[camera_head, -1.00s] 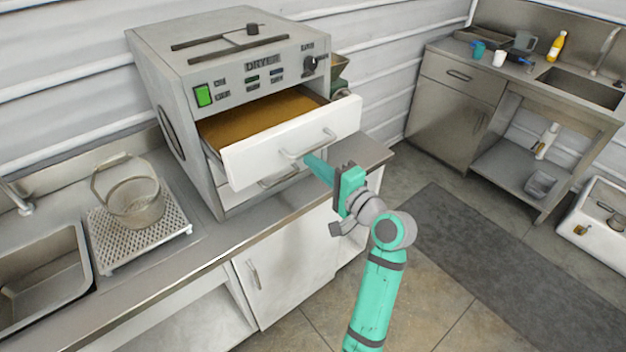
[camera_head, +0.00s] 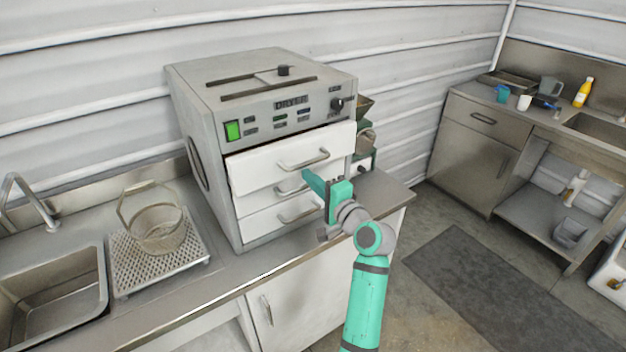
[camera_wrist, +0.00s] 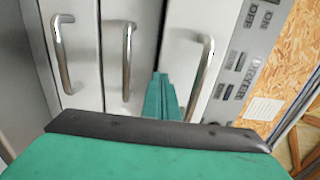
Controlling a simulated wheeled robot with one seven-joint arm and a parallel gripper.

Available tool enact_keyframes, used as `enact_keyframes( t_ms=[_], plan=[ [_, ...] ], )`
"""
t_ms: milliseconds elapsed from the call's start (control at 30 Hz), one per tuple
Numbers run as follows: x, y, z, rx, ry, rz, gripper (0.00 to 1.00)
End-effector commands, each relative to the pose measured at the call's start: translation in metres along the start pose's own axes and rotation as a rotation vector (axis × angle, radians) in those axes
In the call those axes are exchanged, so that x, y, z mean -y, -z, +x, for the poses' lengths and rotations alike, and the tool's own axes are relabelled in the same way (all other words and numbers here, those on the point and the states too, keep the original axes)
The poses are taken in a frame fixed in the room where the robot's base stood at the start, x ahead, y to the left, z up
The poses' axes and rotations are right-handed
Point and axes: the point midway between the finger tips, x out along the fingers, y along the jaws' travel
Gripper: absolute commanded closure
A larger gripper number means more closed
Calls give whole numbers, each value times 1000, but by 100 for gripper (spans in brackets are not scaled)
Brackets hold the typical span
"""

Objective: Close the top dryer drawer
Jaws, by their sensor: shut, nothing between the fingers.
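The grey dryer (camera_head: 262,82) stands on the counter. Its top drawer (camera_head: 260,165) has a white front with a metal handle (camera_head: 303,160), and no inside of the drawer shows now. Its front looks slightly forward of the dryer face; the exact gap is hard to tell. The two lower drawers (camera_head: 262,222) look shut. My gripper (camera_head: 308,174) is shut and empty, its fingertips at the lower part of the top drawer front, just below the handle. In the wrist view my fingers (camera_wrist: 160,88) point at the top drawer front beside its handle (camera_wrist: 203,75); contact is unclear.
A wire basket (camera_head: 155,225) stands on a perforated tray (camera_head: 140,278) left of the dryer, with a sink (camera_head: 50,290) farther left. A machine (camera_head: 365,140) stands behind the dryer's right side. A second counter with cups and a yellow bottle (camera_head: 582,92) is at right.

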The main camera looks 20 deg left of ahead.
Motion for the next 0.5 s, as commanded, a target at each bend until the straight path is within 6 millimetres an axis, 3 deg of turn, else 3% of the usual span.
enact_keyframes(
  t_ms=[233,500],
  plan=[
    [0,0,-7,2,-1,0,100],
    [0,1,-49,6,0,0,100]
  ],
)
